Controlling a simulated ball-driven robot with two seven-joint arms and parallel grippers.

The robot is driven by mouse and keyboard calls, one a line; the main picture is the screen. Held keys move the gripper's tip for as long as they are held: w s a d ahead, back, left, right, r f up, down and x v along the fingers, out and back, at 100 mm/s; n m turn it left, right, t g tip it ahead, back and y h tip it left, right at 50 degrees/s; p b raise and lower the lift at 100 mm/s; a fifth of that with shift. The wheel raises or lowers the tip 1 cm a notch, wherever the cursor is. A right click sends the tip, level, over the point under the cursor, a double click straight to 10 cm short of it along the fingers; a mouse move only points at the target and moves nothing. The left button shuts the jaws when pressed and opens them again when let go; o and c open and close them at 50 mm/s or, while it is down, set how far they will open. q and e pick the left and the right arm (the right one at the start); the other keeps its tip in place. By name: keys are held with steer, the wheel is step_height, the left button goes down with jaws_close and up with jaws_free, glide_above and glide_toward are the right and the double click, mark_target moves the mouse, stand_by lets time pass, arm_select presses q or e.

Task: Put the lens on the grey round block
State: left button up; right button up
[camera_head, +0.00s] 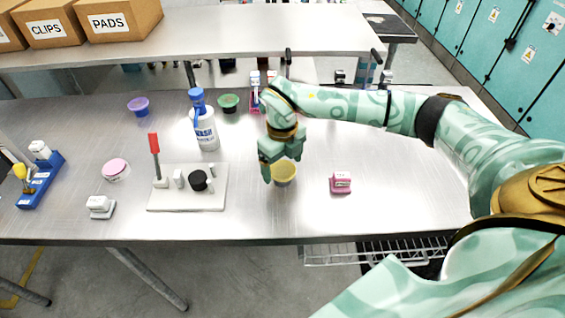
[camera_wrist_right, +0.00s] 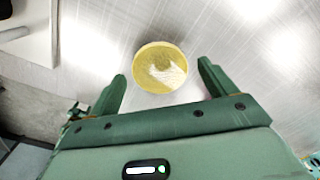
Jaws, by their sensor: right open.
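No plainly clear lens shows. A yellow round cup-like piece (camera_head: 284,173) stands on the metal table in the head view. In the right wrist view the yellow piece (camera_wrist_right: 161,68) shows its round rim and a pale patch inside, just beyond and between the fingertips. My right gripper (camera_head: 281,162) is open and empty close above and beside it; contact cannot be told. It also shows in the right wrist view (camera_wrist_right: 163,85). A dark round block (camera_head: 198,180) is on the white board (camera_head: 190,203); whether it is the grey one I cannot tell. My left gripper is out of view.
The board also bears a red-handled upright (camera_head: 154,145) and small pale blocks. Around it are a white bottle (camera_head: 204,130), a purple cup (camera_head: 138,106), a green cup (camera_head: 229,103), a pink-topped round piece (camera_head: 115,169) and a pink block (camera_head: 340,183). The table's right is mostly clear.

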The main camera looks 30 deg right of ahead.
mark_target(282, 169)
step_height(282, 169, up, 12)
steer(key=p, duration=0.1)
steer(key=shift+p, duration=0.4)
